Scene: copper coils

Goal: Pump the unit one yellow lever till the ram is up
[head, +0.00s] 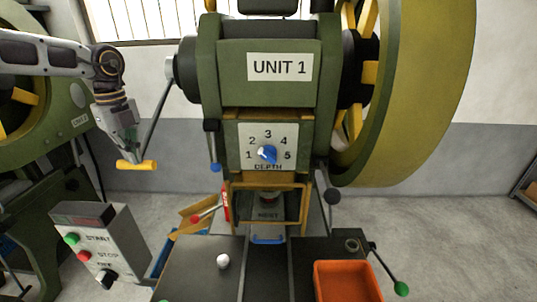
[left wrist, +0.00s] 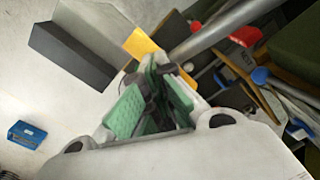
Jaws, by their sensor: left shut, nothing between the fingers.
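The press marked UNIT 1 (head: 279,67) fills the middle of the head view. Its lever is a grey rod running down and left from a pivot on the press's left side. It ends in a yellow grip (head: 136,165), which also shows in the left wrist view (left wrist: 141,44). My left gripper (head: 128,146) is shut and empty, pointing down just above the yellow grip. I cannot tell whether they touch. Its green pads (left wrist: 155,98) are together in the wrist view. The ram is mostly hidden behind the yellow guard frame (head: 269,187), above the nest. My right gripper is out of view.
A control box (head: 103,243) with green and red buttons stands at lower left. A blue depth knob (head: 267,154) is on the press front. An orange bin (head: 346,282) and a white ball-shaped knob (head: 223,261) are at the front. Another green machine stands at far left.

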